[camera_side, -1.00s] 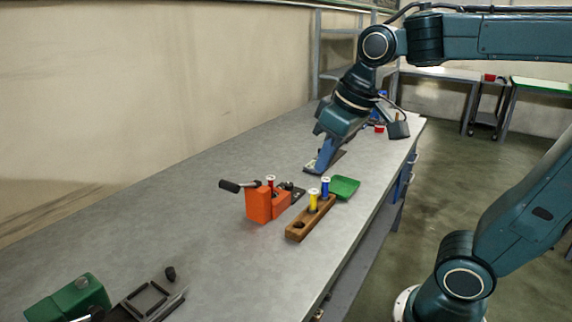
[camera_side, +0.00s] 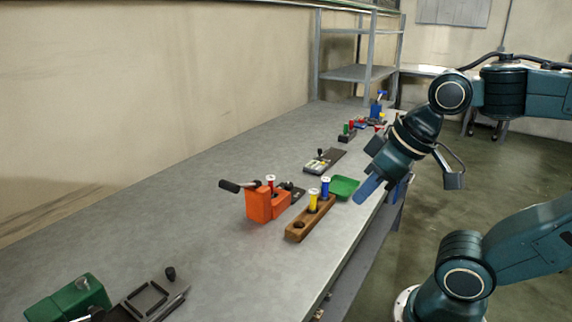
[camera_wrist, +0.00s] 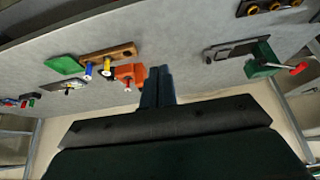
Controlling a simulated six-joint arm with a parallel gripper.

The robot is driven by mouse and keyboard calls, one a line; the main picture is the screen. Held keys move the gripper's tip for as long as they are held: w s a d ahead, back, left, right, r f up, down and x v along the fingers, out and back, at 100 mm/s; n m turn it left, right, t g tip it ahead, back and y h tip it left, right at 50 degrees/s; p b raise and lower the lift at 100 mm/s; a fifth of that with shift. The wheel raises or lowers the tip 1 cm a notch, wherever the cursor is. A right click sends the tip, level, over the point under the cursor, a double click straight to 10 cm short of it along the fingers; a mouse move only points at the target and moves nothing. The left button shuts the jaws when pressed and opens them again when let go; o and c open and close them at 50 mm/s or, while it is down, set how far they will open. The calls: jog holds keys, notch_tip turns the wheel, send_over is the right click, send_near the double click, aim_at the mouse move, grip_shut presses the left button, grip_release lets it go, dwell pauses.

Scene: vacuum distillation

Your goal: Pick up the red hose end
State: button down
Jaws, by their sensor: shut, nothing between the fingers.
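A small red piece with a white top (camera_side: 270,182), likely the red hose end, stands upright in the orange clamp block (camera_side: 258,206) on the bench. In the wrist view, the orange block (camera_wrist: 130,72) lies just left of my fingertips. My gripper (camera_side: 364,194) is shut and empty, raised near the bench's right edge, beside the green tray and well right of the red piece. Its fingers also show in the wrist view (camera_wrist: 158,72). Yellow (camera_side: 313,198) and blue (camera_side: 325,187) pieces of the same kind stand in the wooden rack (camera_side: 298,232).
A green tray (camera_side: 343,188) lies behind the rack. A black lever (camera_side: 230,186) sticks out left of the orange block. A dark plate with small parts (camera_side: 322,161) lies farther back. A green vise (camera_side: 72,300) stands at front left.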

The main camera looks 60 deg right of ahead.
jog(key=c, duration=1.3)
grip_release()
jog(key=shift+c, duration=0.2)
